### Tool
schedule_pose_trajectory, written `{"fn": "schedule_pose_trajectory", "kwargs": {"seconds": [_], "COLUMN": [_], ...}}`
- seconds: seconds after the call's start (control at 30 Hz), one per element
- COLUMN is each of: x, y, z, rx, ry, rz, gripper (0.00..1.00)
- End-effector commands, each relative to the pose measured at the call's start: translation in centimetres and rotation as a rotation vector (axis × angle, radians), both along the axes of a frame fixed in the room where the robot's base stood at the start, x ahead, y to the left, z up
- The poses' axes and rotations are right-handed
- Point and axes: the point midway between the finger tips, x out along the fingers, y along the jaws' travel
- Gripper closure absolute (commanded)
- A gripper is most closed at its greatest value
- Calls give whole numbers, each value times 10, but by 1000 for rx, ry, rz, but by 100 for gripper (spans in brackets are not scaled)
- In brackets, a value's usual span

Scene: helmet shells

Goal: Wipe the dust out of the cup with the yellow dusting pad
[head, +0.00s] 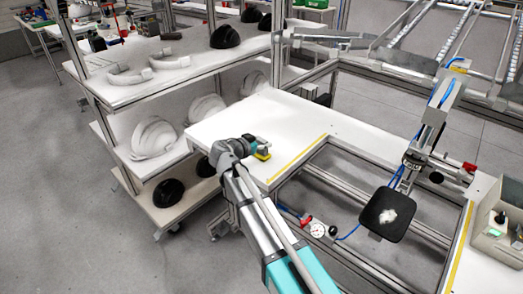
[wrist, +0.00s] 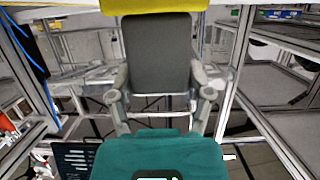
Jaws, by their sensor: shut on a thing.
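The yellow dusting pad (head: 263,156) has a dark grey block as its handle. In the head view it is at the right front part of the white table top; I cannot tell if it touches the top. My gripper (head: 252,147) is shut on the grey block, which shows between both fingers in the wrist view (wrist: 157,55), with the yellow pad (wrist: 155,9) at its far end. The cup (head: 372,222) is a black, rounded-square dish on the end of a fixture arm, right of my gripper and apart from it. A white dust patch (head: 388,215) lies in its middle.
The white table top (head: 300,125) is mostly bare. An open metal frame and a gauge (head: 317,230) lie between table and cup. A shelf rack (head: 130,90) with white and black helmet shells stands left. A grey bin (head: 495,235) with small items stands at the right edge.

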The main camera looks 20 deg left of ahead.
Motion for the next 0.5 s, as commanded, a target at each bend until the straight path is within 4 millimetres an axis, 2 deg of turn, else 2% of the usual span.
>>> {"fn": "schedule_pose_trajectory", "kwargs": {"seconds": [0.03,0.1,0.5], "x": [0,0,0], "y": [0,0,-1], "z": [0,0,4], "rx": [0,0,0], "ry": [0,0,0], "rz": [0,0,-1], "gripper": [78,91,91]}}
